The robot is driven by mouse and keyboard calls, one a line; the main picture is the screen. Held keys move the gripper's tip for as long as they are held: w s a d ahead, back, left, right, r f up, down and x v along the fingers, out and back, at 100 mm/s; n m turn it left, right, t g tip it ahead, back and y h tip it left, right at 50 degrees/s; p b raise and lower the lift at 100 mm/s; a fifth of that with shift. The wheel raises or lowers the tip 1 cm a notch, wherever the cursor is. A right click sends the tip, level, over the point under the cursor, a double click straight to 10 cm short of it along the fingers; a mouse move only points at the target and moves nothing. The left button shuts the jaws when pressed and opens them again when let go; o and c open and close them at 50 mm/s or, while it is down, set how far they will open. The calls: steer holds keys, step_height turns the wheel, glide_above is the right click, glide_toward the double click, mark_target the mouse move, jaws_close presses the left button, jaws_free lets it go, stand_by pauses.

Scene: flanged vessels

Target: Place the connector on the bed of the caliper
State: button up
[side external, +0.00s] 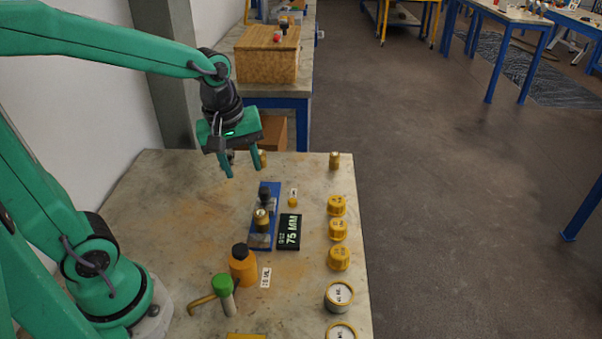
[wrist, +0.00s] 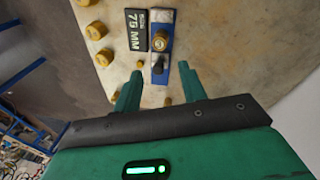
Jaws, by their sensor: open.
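The caliper is a blue bed (side external: 258,241) with dark jaw blocks on it, lying on the work table. It also shows in the wrist view (wrist: 167,17). A brass connector (side external: 261,219) stands on the bed among the dark blocks; the wrist view shows it from above (wrist: 159,40). A black display (side external: 289,232) reading 75 MM lies beside the bed. My gripper (side external: 242,174) is open and empty, above the table and behind the caliper in the side view. In the wrist view its fingertips (wrist: 160,70) are apart near the end of the bed, not touching the connector.
Several yellow fittings (side external: 338,230) line the right edge. A small yellow piece (side external: 293,201) stands by the display. An orange bottle (side external: 243,266) and a green-capped item (side external: 223,290) stand in front. The table's left part (side external: 160,215) is clear.

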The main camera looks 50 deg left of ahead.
steer(key=s+r+m+t, duration=0.3)
steer(key=s+r+m, duration=0.2)
steer(key=s+m, duration=0.3)
steer(key=m, duration=0.4)
steer(key=shift+d+t, duration=0.3)
steer(key=shift+d, duration=0.1)
